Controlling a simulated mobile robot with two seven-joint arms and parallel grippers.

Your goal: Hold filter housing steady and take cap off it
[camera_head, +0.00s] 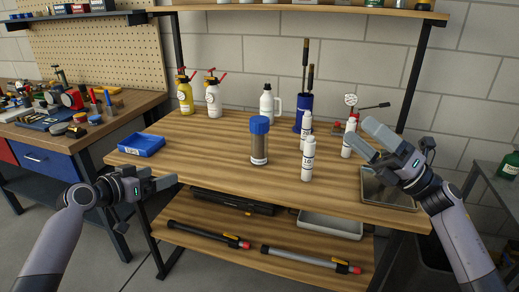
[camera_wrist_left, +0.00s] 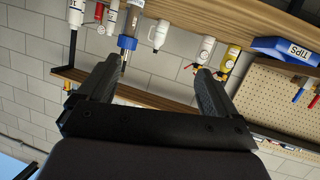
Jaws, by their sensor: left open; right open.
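The filter housing (camera_head: 259,151) is a brownish see-through cylinder with a blue cap (camera_head: 259,124) on its top. It stands upright near the middle of the wooden workbench. My left gripper (camera_head: 164,180) is open and empty, off the front left of the bench, well apart from the housing. Its two fingers also frame the left wrist view (camera_wrist_left: 155,75), with nothing between them. My right gripper (camera_head: 362,146) is open and empty over the right side of the bench, apart from the housing. A small blue patch at the top edge of the left wrist view is too cut off to identify.
White bottles (camera_head: 307,160) stand right of the housing. A white jug (camera_head: 266,103) and a blue cup (camera_head: 303,118) with tools stand behind it. A blue bin (camera_head: 142,145) sits at the left and a grey tray (camera_head: 388,188) at the right. The bench's front left is clear.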

